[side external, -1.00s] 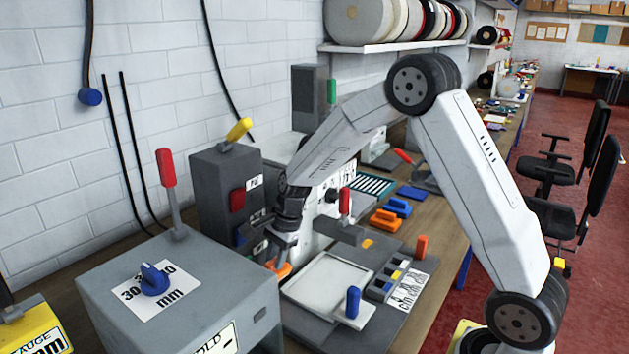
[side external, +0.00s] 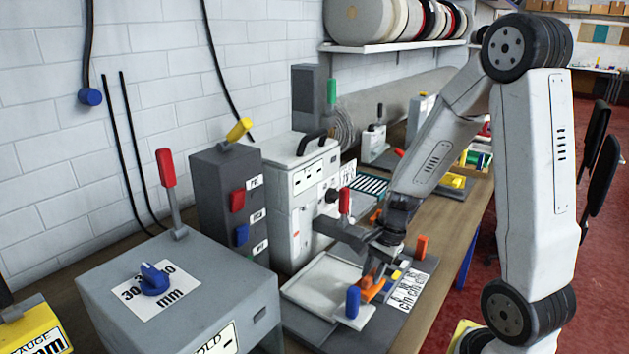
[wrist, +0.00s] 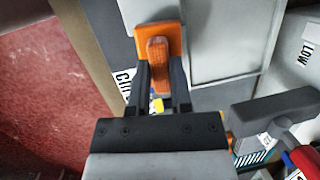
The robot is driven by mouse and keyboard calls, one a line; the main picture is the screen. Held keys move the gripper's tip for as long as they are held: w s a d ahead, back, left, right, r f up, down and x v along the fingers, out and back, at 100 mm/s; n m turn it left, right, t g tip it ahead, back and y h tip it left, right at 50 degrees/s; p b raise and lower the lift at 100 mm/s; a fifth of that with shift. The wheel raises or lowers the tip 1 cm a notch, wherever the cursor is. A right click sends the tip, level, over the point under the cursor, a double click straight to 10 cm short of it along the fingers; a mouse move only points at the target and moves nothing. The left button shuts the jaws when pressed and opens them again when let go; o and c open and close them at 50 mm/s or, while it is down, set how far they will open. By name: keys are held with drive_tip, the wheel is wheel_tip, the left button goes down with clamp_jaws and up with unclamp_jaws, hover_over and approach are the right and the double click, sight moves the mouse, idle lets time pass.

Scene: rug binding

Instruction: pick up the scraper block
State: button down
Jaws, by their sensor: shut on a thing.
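The scraper block (side external: 371,290) is orange with a raised grip on top. My gripper (side external: 377,268) is shut on it, above the right part of the pale tray (side external: 318,280). In the wrist view the block (wrist: 172,36) sits at the fingertips of my gripper (wrist: 158,70), with its ribbed grip between the two fingers. Its outline overlaps the tray's edge there. I cannot tell exactly how high it is above the tray. The fingers hide part of the block in the side view.
A blue peg handle (side external: 352,301) stands at the tray's front corner. An orange handle (side external: 421,246) and a printed label card (side external: 408,291) are on the right. A grey machine with a red lever (side external: 345,200) stands behind. A large grey box (side external: 215,285) stands at left.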

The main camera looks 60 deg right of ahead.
drive_tip(key=s+d, duration=0.3)
drive_tip(key=s, duration=0.4)
drive_tip(key=shift+s, duration=0.3)
drive_tip(key=shift+d, duration=0.1)
drive_tip(key=c, duration=1.1)
unclamp_jaws()
drive_tip(key=shift+c, duration=0.2)
clamp_jaws()
drive_tip(key=shift+r, duration=0.15)
